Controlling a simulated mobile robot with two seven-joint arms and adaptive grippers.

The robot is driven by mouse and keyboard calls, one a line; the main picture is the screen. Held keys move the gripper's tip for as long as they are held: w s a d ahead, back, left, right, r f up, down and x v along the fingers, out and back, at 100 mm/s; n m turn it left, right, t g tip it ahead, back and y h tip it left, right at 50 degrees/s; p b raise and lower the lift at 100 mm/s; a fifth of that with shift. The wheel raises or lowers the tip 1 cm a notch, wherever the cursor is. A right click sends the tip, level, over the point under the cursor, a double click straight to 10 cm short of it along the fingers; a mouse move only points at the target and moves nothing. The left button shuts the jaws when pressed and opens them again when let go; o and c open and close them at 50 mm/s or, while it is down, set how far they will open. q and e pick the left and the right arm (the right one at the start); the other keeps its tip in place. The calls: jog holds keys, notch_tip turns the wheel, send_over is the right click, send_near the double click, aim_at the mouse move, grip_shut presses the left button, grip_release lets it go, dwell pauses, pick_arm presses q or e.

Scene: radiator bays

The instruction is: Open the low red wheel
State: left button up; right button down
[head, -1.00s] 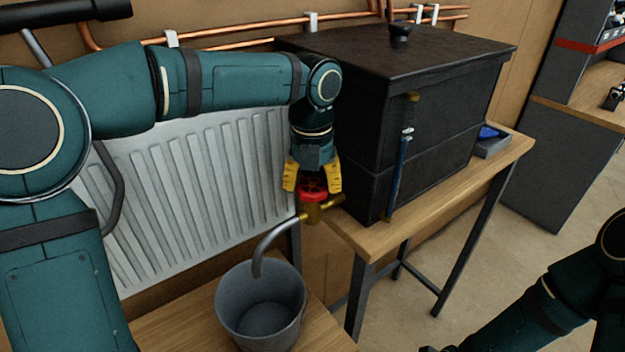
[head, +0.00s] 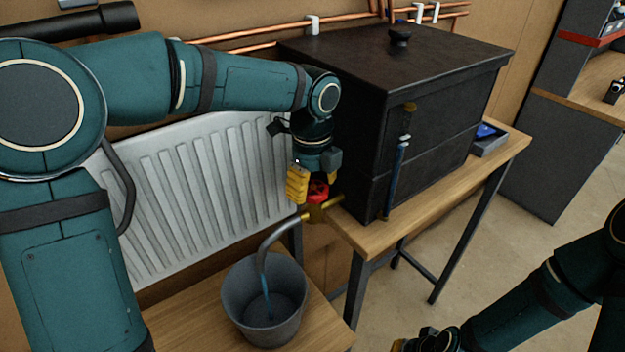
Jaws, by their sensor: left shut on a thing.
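The low red wheel (head: 318,191) sits on a brass valve (head: 318,213) low on the side of the black tank (head: 440,120). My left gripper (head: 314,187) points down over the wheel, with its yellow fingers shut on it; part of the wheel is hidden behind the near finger. A curved grey spout (head: 272,236) runs from the valve down to a grey bucket (head: 235,302). A thin bluish stream (head: 267,297) shows inside the bucket. My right gripper (head: 424,344) is at the bottom edge, partly cut off, and its opening cannot be made out.
The tank stands on a wooden table (head: 374,238) with dark legs. A sight tube (head: 397,175) is on its front, and a grey tray (head: 489,143) with a blue thing lies beyond it. A white radiator (head: 200,195) and copper pipes (head: 240,37) are along the wall.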

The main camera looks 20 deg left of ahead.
aim_at(312, 187)
pick_arm(q)
jog(key=n, duration=0.4)
jog(key=shift+s+f+n+p, duration=0.15)
jog(key=shift+n+p, duration=0.25)
dwell(0.4)
jog(key=o, duration=1.3)
jog(key=shift+c, duration=0.2)
notch_tip(312, 187, up, 12)
